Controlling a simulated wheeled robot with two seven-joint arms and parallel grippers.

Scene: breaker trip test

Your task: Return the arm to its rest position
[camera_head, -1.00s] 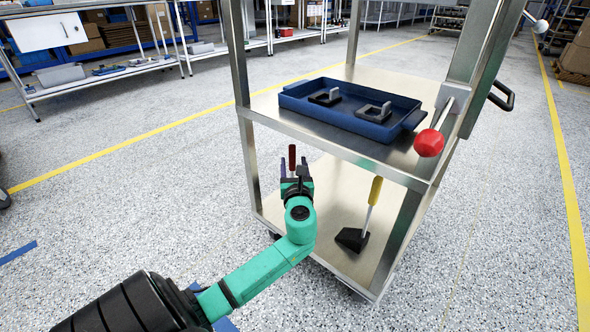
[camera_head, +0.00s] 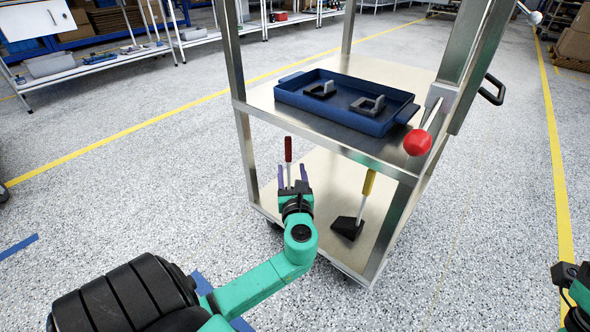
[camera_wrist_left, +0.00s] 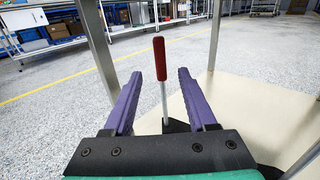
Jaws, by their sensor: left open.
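My left gripper (camera_head: 292,176) is open at the cart's lower shelf. Its purple fingers point at a lever with a red handle (camera_head: 288,148), which stands nearly upright. In the left wrist view the red handle (camera_wrist_left: 160,60) shows between the two spread fingers, with a visible gap on each side. The dark foot of this lever is partly hidden behind the gripper. A second lever with a yellow handle (camera_head: 369,183) stands to the right on a black base (camera_head: 347,228). Part of my right arm, perhaps its gripper (camera_head: 565,275), shows at the right edge; its jaws are unclear.
The metal cart's upper shelf (camera_head: 262,98) holds a blue tray (camera_head: 290,98) with two dark brackets. A red ball knob (camera_head: 417,142) on a rod sticks out at the cart's right post. Open speckled floor lies left of the cart; shelving stands behind.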

